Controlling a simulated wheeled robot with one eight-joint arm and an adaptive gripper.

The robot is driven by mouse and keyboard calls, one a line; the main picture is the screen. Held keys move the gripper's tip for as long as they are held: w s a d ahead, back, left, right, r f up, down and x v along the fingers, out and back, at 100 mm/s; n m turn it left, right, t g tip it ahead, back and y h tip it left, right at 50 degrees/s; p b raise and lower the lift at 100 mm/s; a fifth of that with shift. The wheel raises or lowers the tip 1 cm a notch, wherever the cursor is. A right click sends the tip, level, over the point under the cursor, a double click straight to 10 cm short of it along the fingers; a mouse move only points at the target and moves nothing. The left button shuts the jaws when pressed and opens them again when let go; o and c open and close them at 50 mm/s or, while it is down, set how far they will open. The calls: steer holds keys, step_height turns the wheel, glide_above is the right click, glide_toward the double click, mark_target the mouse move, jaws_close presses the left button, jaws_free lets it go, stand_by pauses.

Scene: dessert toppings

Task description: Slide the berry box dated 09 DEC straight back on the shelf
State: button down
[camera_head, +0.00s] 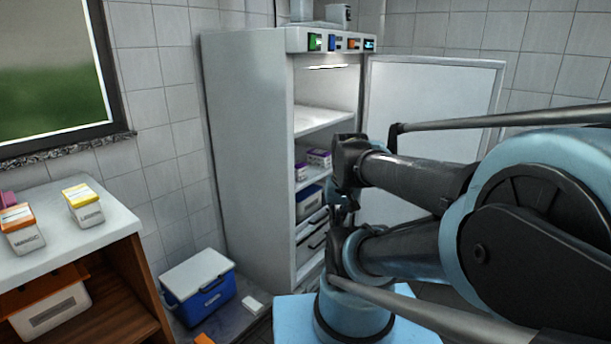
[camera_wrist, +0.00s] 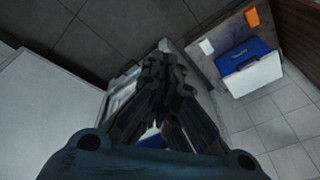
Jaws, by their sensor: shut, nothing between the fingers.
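Two small purple-and-white boxes sit on a middle shelf of the open white fridge. One box (camera_head: 319,158) is nearer my arm and the other box (camera_head: 300,172) is at the left edge of the opening. No date can be read on either, so I cannot tell which is 09 DEC. The shelf (camera_head: 312,178) is partly hidden by my arm. My gripper (camera_wrist: 163,55) shows in the wrist view, its fingers together and empty, pointing down past the fridge front. In the head view my arm stands before the opening, and the fingertips are hard to make out.
The fridge door (camera_head: 430,115) stands open on the right; it fills the left of the wrist view (camera_wrist: 50,110). Lower fridge levels hold bins (camera_head: 310,203). A counter (camera_head: 60,225) holds mango and another labelled box.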

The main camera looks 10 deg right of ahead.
steer(key=w+d+r+m+t+y, duration=0.1)
steer(key=w+r+m+y, duration=0.1)
steer(key=w+m, duration=0.95)
steer(key=w+d+r+m+t+y, duration=0.1)
steer(key=w+r+m+y, duration=0.2)
steer(key=w+m, duration=0.85)
steer(key=m+t+y, duration=0.1)
steer(key=m+t, duration=0.1)
glide_toward(304, 179)
step_height(304, 179, down, 3)
steer(key=shift+w+a+f, duration=0.2)
steer(key=shift+w+a, duration=0.45)
steer(key=shift+w, duration=0.1)
steer(key=shift+w+a, duration=0.4)
steer(key=shift+w, duration=0.05)
steer(key=w+a, duration=0.7)
steer(key=shift+a, duration=0.1)
